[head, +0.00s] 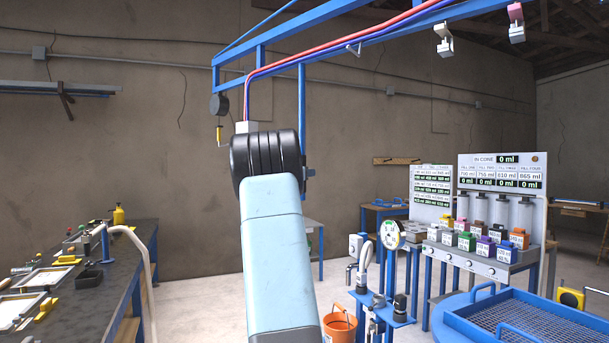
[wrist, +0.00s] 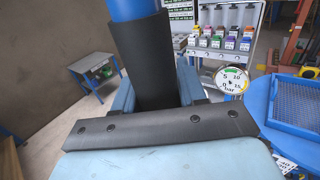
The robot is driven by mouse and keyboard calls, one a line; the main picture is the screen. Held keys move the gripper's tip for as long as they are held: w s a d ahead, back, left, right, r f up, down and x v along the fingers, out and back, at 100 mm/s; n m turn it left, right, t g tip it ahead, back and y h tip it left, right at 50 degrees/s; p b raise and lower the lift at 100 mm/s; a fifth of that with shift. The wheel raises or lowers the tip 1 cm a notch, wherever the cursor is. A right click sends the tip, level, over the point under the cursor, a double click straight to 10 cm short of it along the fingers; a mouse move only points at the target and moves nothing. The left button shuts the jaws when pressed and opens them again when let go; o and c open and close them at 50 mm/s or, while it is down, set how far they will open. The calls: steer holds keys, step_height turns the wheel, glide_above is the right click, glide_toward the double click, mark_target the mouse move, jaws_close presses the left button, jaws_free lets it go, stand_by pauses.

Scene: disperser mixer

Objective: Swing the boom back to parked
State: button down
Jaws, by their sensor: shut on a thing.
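The boom (head: 290,27) is a blue overhead truss in the head view. Red and blue hoses run along it, and it reaches from the upper left toward the top right. A blue post (head: 302,100) hangs down from it behind my black wrist. In the wrist view the post has a black sleeve (wrist: 147,62). My gripper (wrist: 158,100) is shut on this sleeve, with one finger on each side. In the head view my arm and wrist hide most of the gripper. The sleeve's lower end is hidden in the wrist view. A parked position cannot be made out.
A dark workbench (head: 120,262) with trays stands at the left. An orange bucket (head: 340,325), a pressure gauge (head: 390,235) and a filling rack (head: 500,185) stand at the right. A blue grated tray (head: 540,325) is at lower right. A small table (wrist: 98,75) stands behind.

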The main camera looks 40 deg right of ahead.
steer(key=c, duration=0.9)
jaws_free()
steer(key=shift+w+f, duration=0.3)
steer(key=shift+f, duration=0.05)
steer(key=shift+o, duration=0.8)
steer(key=shift+s+r, duration=0.1)
steer(key=shift+s, duration=0.1)
steer(key=v, duration=1.3)
steer(key=shift+a, duration=0.4)
steer(key=shift+c, duration=0.4)
